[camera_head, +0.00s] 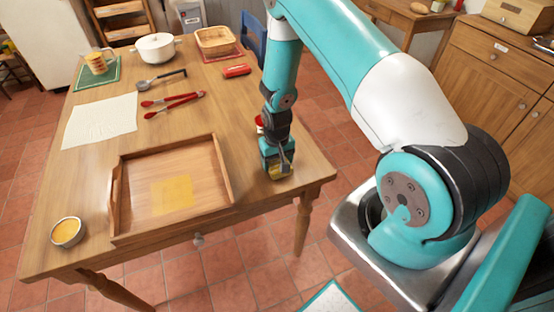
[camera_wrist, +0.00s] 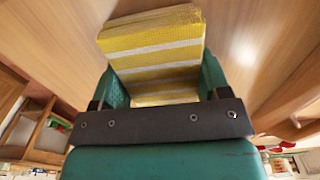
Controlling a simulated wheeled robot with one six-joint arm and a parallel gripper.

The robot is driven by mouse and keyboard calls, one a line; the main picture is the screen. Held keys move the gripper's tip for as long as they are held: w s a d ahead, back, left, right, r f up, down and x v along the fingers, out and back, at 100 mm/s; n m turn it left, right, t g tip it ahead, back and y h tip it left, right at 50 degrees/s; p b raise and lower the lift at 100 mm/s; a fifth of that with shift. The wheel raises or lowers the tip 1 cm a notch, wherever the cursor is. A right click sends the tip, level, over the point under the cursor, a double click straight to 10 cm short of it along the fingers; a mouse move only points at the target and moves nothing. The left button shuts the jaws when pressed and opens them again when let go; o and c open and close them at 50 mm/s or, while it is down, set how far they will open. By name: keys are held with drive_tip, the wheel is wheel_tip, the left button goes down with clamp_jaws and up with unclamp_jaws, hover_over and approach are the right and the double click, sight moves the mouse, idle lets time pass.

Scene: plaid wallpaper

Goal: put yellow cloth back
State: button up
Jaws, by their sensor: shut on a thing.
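The yellow cloth (camera_wrist: 152,45), with white stripes, is folded and sits between the two teal fingers of my gripper (camera_wrist: 163,78) in the wrist view. In the head view my gripper (camera_head: 278,171) points down at the table's right front corner, with a bit of yellow showing at its fingers. The gripper is shut on the cloth. I cannot tell whether the cloth touches the tabletop. A wooden tray (camera_head: 135,198) lies to the left of the gripper, with a flat yellow square (camera_head: 172,194) on its floor.
A small bowl with yellow contents (camera_head: 67,232) stands left of the tray. A red item (camera_head: 259,122) is partly hidden behind my arm.

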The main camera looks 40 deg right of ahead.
drive_tip(key=shift+f, duration=0.1)
drive_tip(key=o, duration=1)
drive_tip(key=shift+c, duration=0.2)
drive_tip(key=shift+r, duration=0.5)
wheel_tip(320, 180, up, 11)
drive_tip(key=b, duration=0.2)
drive_tip(key=s+a+r+n+y, duration=0.1)
drive_tip(key=s+a+r+n, duration=0.1)
drive_tip(key=a+r, duration=0.75)
drive_tip(key=s+a+r+n+y, duration=0.1)
drive_tip(key=s+a+r+n, duration=0.3)
drive_tip(key=s, duration=0.6)
drive_tip(key=s+a+r+n+y, duration=0.2)
drive_tip(key=s+a+r+n, duration=0.2)
drive_tip(key=s+a+r, duration=0.4)
wheel_tip(320, 180, up, 3)
drive_tip(key=shift+s+a+r, duration=0.1)
drive_tip(key=shift+s+a, duration=0.3)
drive_tip(key=shift+s, duration=0.5)
